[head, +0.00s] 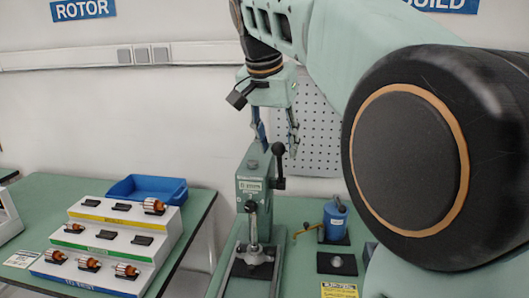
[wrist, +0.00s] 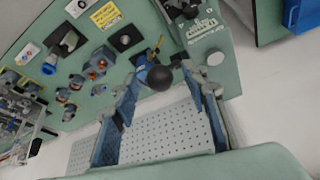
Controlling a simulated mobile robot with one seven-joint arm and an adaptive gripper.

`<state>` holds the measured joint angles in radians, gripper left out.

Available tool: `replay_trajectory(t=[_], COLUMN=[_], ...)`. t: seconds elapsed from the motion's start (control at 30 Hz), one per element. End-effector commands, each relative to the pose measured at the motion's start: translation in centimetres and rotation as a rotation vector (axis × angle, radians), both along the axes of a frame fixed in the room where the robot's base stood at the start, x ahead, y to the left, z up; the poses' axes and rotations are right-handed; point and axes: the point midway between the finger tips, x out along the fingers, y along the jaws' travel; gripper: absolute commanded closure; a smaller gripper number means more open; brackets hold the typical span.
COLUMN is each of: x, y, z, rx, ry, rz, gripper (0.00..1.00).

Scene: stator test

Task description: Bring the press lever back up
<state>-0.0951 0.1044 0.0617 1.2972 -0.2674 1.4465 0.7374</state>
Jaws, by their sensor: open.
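The green press (head: 254,190) stands on the green bench, and its body also shows at the top of the wrist view (wrist: 207,42). Its lever ends in a black ball knob (head: 279,149), which sits above the dark pivot on the right side of the press in the head view. My gripper (head: 278,153) is open and points down over the lever. In the wrist view the knob (wrist: 160,78) lies between the two spread fingertips, with a gap on each side. I cannot tell whether a finger touches it. Most of the lever's rod is hidden in the wrist view.
A blue container (head: 335,220) with a brass-coloured handle stands right of the press, near a black square plate (head: 337,264). A stepped rack (head: 125,232) with several rotors and a blue bin (head: 148,188) are on the left bench. A perforated panel (head: 312,125) stands behind the press.

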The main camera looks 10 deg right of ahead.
Motion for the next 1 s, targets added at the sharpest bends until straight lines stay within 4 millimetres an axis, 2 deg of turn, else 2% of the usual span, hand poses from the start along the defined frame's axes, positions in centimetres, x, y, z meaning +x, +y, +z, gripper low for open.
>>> replay_trajectory(t=[0.2,0.47,0.83,0.87,1.0], x=[0.6,0.6,0.6,0.6,0.6], y=[-0.4,-0.4,-0.4,-0.4,-0.4], z=[-1.6,-1.7,-1.7,-1.7,-1.7], rx=[0.000,0.000,-0.001,0.000,0.000], ry=[-0.001,-0.001,-0.001,-0.001,-0.001], rz=[-0.001,-0.001,0.000,-0.001,-0.001], gripper=[0.59,0.59,0.97,1.00,1.00])
